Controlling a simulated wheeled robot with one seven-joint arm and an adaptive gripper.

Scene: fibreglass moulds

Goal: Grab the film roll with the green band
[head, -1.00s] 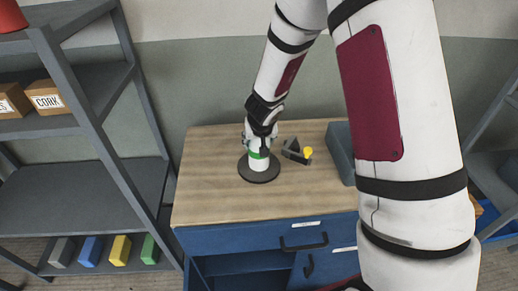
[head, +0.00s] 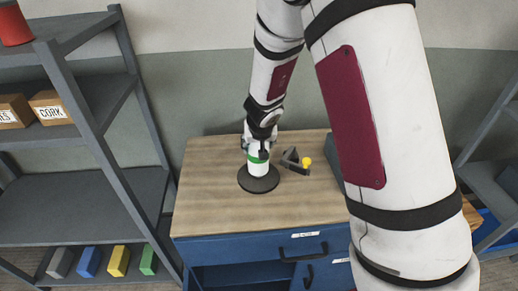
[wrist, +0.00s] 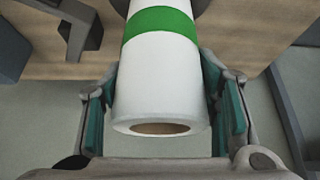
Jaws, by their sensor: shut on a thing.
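The film roll (head: 258,167) is a white upright cylinder with a green band (head: 258,158) around it. It stands at the dark round base (head: 259,184) on the wooden worktop; I cannot tell whether it touches the base. My gripper (head: 258,148) is shut on the roll's upper part. In the wrist view the roll (wrist: 158,85) lies between the teal pads of my gripper (wrist: 160,78), its open hollow end toward the camera and the green band (wrist: 160,25) farther off. The pads' contact with the roll is partly hidden.
A dark grey tool with a yellow knob (head: 305,162) lies on the worktop (head: 215,185) just right of the roll. A grey bin (head: 337,170) stands farther right, partly behind my arm. Grey shelving (head: 90,140) is close on the left. The worktop's left part is clear.

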